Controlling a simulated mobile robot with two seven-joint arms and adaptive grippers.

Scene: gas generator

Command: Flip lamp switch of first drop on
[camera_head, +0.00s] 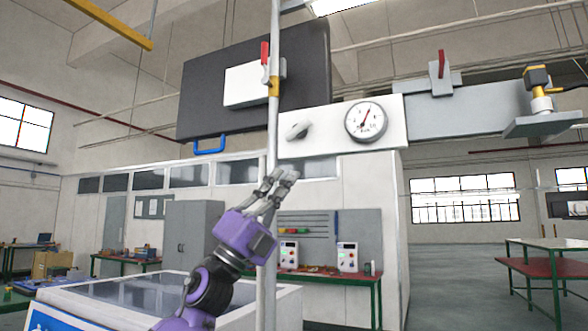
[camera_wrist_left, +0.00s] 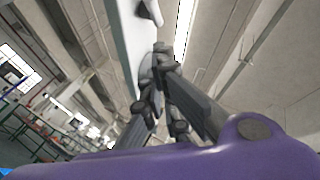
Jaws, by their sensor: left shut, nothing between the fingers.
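A white panel (camera_head: 392,138) holds a grey rotary knob (camera_head: 298,130), probably the lamp switch, though no label on it can be read. The knob's handle lies at a slant. My left gripper (camera_head: 284,175) is shut and empty, pointing up just below the panel's lower left edge, apart from the knob. In the left wrist view my left gripper's fingertips (camera_wrist_left: 163,48) meet. The panel's edge (camera_wrist_left: 126,45) runs beside them, and a grey knob (camera_wrist_left: 150,12) shows beyond the tips. My right gripper is in neither view.
A round gauge (camera_head: 366,121) is right of the knob. A vertical pipe (camera_head: 274,120) passes close to my left gripper. Red-handled levers stand on a white box (camera_head: 245,86) and on a grey box (camera_head: 440,82). A yellow-and-black valve (camera_head: 538,90) is at far right.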

